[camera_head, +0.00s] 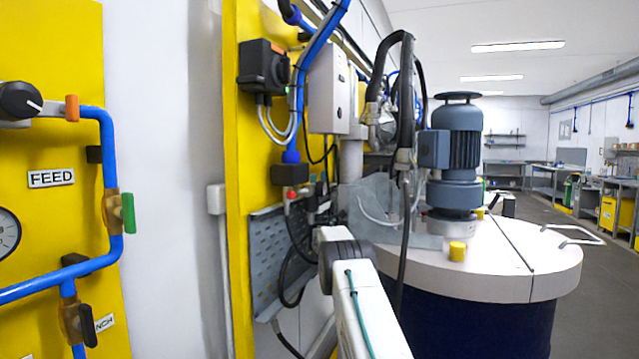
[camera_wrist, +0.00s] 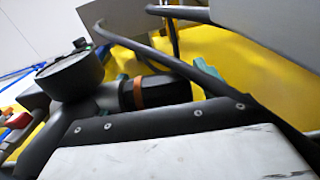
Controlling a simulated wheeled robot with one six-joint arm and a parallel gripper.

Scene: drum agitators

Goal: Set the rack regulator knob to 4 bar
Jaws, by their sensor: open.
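In the wrist view a regulator shows a round dark gauge (camera_wrist: 72,76) and a black knob (camera_wrist: 165,91) with an orange ring at its base. The gauge is seen at a slant, and its reading and any knob scale cannot be made out. My gripper (camera_wrist: 162,79) is open at the knob, its teal finger pads appearing on either side of it. I cannot tell whether they touch it. In the head view my white arm reaches toward the rack's yellow panel (camera_head: 240,130), and the regulator cannot be made out clearly there.
Black hoses (camera_wrist: 150,60) cross close above the knob. A drum (camera_head: 475,325) with a pale lid and a motor (camera_head: 458,150) stands right of my arm. At the left, another yellow panel (camera_head: 50,240) carries a FEED label (camera_head: 51,178), blue pipes and a black knob (camera_head: 20,100).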

